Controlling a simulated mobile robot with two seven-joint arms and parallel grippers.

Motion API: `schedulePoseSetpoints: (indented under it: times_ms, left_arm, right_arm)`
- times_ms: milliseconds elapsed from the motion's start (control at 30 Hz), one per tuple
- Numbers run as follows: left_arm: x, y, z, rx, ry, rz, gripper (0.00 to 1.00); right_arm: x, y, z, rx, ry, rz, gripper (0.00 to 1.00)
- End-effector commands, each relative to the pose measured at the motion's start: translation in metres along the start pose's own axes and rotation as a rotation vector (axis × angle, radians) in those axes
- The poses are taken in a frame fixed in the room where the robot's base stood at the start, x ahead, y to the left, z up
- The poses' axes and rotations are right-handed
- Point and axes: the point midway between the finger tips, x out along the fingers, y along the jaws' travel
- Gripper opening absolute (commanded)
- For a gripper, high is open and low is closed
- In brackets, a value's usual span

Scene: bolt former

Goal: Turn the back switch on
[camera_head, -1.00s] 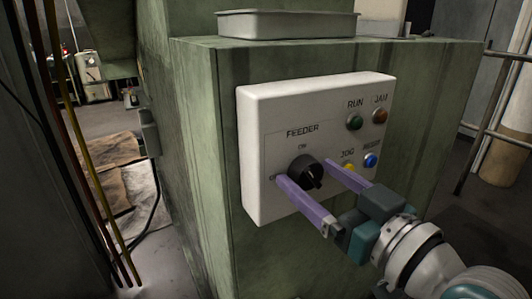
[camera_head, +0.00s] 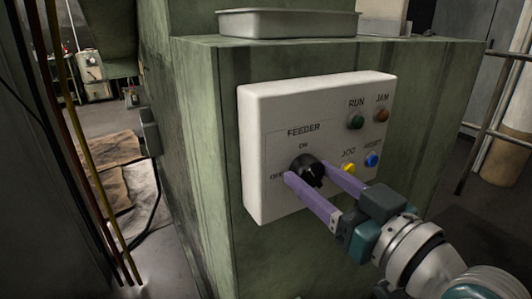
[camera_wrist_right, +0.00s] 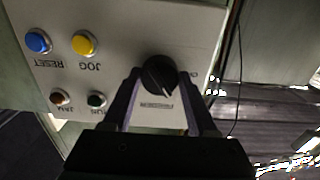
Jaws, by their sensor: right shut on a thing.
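The feeder switch (camera_head: 306,170) is a black round knob on a white control panel (camera_head: 270,110), with ON marked above it and OFF to its left. My right gripper (camera_head: 306,176) has its two purple fingers on either side of the knob and is shut on it. In the right wrist view the knob (camera_wrist_right: 159,76) sits between the fingertips (camera_wrist_right: 158,80), and a pale pointer line shows on its face. My left gripper is not in view.
The green RUN button (camera_head: 355,122), brown JAM button (camera_head: 381,115), yellow JOG button (camera_head: 348,169) and blue RESET button (camera_head: 371,160) sit right of the knob. A metal tray (camera_head: 290,24) lies on the green machine (camera_head: 205,130). A railing (camera_head: 487,110) stands at right.

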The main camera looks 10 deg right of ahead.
Motion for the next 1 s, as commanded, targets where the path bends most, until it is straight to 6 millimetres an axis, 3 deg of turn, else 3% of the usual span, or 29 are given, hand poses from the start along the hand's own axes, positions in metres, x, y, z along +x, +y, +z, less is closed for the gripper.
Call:
schedulePoseSetpoints:
  times_ms: [167, 633, 867, 900, 1000]
  left_arm:
    - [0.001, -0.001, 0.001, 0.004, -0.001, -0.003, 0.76]
    - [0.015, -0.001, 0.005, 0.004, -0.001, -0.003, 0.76]
    - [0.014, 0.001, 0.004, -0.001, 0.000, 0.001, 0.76]
    - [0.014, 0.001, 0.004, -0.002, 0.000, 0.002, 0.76]
    - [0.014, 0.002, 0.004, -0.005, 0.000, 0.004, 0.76]
  right_arm:
    - [0.000, 0.000, 0.000, 0.011, 0.000, 0.000, 0.00]
    - [0.000, 0.000, 0.002, 0.621, -0.001, 0.000, 0.00]
    - [0.000, 0.000, 0.000, 0.672, -0.001, 0.000, 0.00]
    - [0.000, 0.000, 0.000, 0.671, -0.001, 0.000, 0.62]
    - [0.000, 0.000, 0.000, 0.670, 0.000, 0.000, 0.73]
